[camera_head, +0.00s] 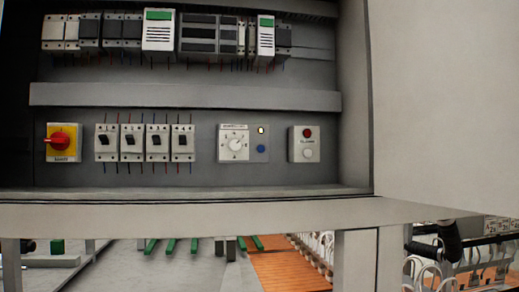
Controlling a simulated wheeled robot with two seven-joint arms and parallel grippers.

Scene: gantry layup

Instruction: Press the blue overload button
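The blue button (261,149) is a small round cap on a grey panel in the open electrical cabinet. It sits right of the white rotary dial (235,144) and below a small lit yellow indicator (261,130). Nothing covers it. Neither of my grippers shows in the head view.
A red-on-yellow rotary switch (59,142) and several breakers (133,142) are to the left. An alarm box (304,144) with a red and a white round cap is to the right. The cabinet's lower sill (200,193) and right side wall (355,100) border the opening.

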